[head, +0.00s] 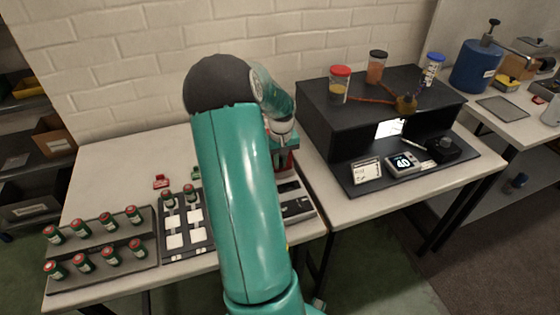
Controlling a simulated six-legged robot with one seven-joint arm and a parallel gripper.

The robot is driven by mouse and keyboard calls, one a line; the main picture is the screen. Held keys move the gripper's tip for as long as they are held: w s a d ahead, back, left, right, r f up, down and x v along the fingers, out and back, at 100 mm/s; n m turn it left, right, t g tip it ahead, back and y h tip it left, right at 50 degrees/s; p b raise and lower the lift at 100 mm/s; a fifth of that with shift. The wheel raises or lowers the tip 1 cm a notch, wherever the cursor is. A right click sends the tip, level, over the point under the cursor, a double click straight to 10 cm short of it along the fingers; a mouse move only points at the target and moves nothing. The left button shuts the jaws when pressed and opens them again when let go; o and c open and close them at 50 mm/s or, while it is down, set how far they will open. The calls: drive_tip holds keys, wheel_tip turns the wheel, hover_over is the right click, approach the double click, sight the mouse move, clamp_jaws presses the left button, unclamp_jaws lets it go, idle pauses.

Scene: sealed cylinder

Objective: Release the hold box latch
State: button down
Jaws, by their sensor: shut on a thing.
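My arm rises through the middle of the view and hides much of what is behind it. The end of my arm, with my gripper (282,138), shows just right of the upper link, beside a teal and red piece (290,160) above a dark grey unit (297,203). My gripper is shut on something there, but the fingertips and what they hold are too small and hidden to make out. I cannot pick out the hold box latch. I cannot tell whether the grey unit is the hold box.
Left on the table (105,185), a rack (100,250) holds several red-capped green vials. A tray with white squares (186,240) stands beside it. Right, a black box (335,125) carries capped jars; a display (403,164) stands in front. A blue container (475,67) stands farther right.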

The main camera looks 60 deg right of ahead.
sight(281, 160)
drive_tip(key=c, duration=1.5)
unclamp_jaws()
drive_tip(key=shift+a+f, duration=0.1)
wheel_tip(281, 160, up, 14)
drive_tip(key=shift+s+f, duration=0.1)
